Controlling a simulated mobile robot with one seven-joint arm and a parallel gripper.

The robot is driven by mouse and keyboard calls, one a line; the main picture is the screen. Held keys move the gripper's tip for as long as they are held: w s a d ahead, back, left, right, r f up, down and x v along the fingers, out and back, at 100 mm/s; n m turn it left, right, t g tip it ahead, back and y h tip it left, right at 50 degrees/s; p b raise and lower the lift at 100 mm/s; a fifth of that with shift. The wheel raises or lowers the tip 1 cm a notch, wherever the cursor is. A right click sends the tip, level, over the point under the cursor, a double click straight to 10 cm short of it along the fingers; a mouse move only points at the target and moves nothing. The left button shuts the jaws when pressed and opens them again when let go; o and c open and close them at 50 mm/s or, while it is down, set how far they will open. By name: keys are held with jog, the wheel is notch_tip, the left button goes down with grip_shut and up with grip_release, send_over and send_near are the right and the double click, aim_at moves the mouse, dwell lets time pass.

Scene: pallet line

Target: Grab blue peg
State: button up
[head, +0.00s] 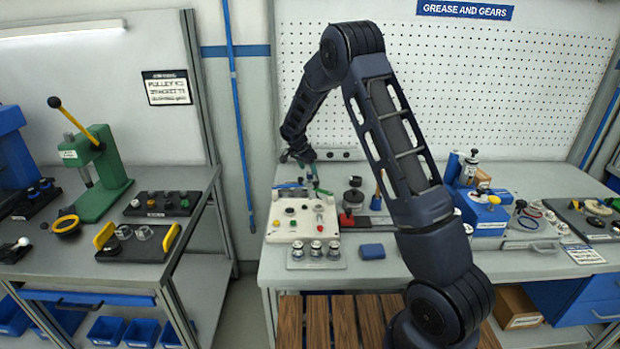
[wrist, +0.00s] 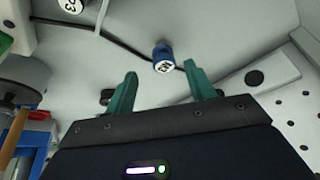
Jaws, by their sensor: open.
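The blue peg (wrist: 163,56) shows in the wrist view as a small blue cylinder with a marked white end. It stands on a pale surface, just beyond the gap between my fingertips. My gripper (wrist: 160,84) has two teal fingers spread apart, with nothing between them. In the head view my gripper (head: 300,160) is low over the back of the white panel box (head: 290,226) on the right-hand bench. I cannot pick out the blue peg with certainty in the head view.
In the wrist view a dark cable (wrist: 118,41) runs behind the peg, and another white-ended peg (wrist: 72,5) is at the top left. A pale strip with a dark hole (wrist: 255,78) lies to the right. In the head view, a pegboard (head: 450,90) rises behind the bench.

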aim_at(310, 172)
jog(key=x, duration=0.5)
jog(key=shift+w+a+r, duration=0.1)
jog(key=shift+w, duration=0.2)
jog(key=shift+c, duration=0.4)
jog(key=c, duration=1)
